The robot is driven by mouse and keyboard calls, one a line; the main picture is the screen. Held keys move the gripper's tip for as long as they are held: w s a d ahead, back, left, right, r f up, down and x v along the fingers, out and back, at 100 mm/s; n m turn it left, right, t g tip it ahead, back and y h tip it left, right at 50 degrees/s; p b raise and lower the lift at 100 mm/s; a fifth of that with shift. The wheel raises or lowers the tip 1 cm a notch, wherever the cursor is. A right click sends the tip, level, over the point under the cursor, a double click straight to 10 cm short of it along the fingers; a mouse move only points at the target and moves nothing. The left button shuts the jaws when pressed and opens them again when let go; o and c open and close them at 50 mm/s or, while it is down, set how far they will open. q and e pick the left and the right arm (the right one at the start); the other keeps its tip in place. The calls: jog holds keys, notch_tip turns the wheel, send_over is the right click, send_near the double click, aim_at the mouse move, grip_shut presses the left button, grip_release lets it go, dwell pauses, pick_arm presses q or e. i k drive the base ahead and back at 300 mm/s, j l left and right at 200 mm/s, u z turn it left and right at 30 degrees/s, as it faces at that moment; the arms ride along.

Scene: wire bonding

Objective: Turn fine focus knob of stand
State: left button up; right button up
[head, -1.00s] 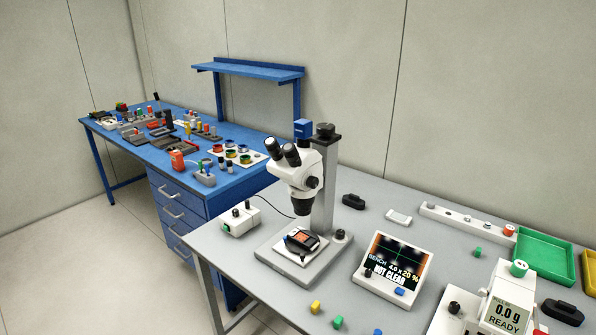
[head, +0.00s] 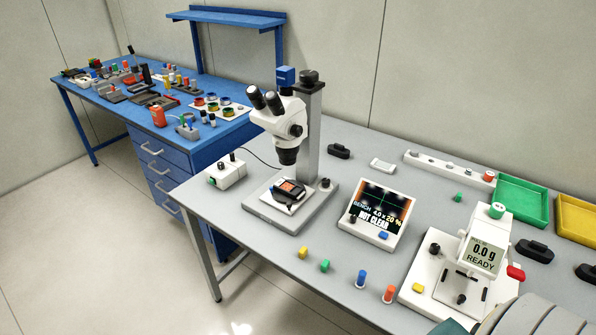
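A white stereo microscope (head: 281,119) stands on a grey stand, with an upright column (head: 310,135) and a flat base (head: 263,217) on the grey table. A dark knob (head: 297,130) is on the side of the microscope head. Another dark knob (head: 309,76) tops the column, beside a blue block (head: 286,76). A small dark knob (head: 326,184) is on the base's right side. I cannot tell which one is the fine focus knob. A dark part with an orange face (head: 291,188) lies under the lens. Neither gripper is in view.
A display reading "NOT CLEAR" (head: 377,212) stands right of the stand. A white machine reading "0.0 g READY" (head: 484,250) is farther right. Small coloured pegs, including a blue one (head: 361,279), stand near the front edge. A white box (head: 226,174) is left of the stand.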

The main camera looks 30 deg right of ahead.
aim_at(325, 181)
jog(key=z, duration=1.1)
jog(key=i+j+z, duration=0.15)
jog(key=i+z, duration=0.25)
jog(key=i+j+z, duration=0.55)
jog(key=z, duration=0.2)
